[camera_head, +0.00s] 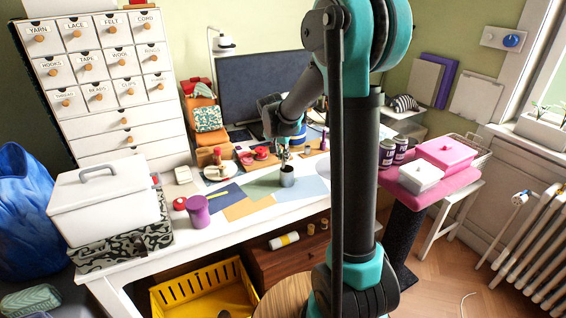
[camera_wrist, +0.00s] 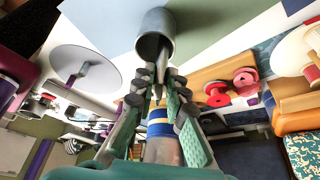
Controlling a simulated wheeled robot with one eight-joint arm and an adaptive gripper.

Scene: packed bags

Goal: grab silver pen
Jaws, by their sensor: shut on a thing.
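A dark grey metal cup (camera_head: 287,176) stands on the white desk among coloured sheets; it also shows in the wrist view (camera_wrist: 153,45). The silver pen (camera_wrist: 160,68) is a thin shaft at the cup's mouth in the wrist view; its other end is hidden inside the cup. My gripper (camera_wrist: 157,88) has its green, black-padded fingers closed around the pen at the cup's mouth. In the head view my gripper (camera_head: 283,155) is just above the cup, and the pen is too small to make out clearly.
A purple cup (camera_head: 198,212) and red spools (camera_head: 262,153) stand left of the grey cup. A monitor (camera_head: 270,85) is behind. A white lidded box (camera_head: 103,200) is at the desk's left. Flat sheets (camera_head: 247,208) lie around the cup, leaving low free room.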

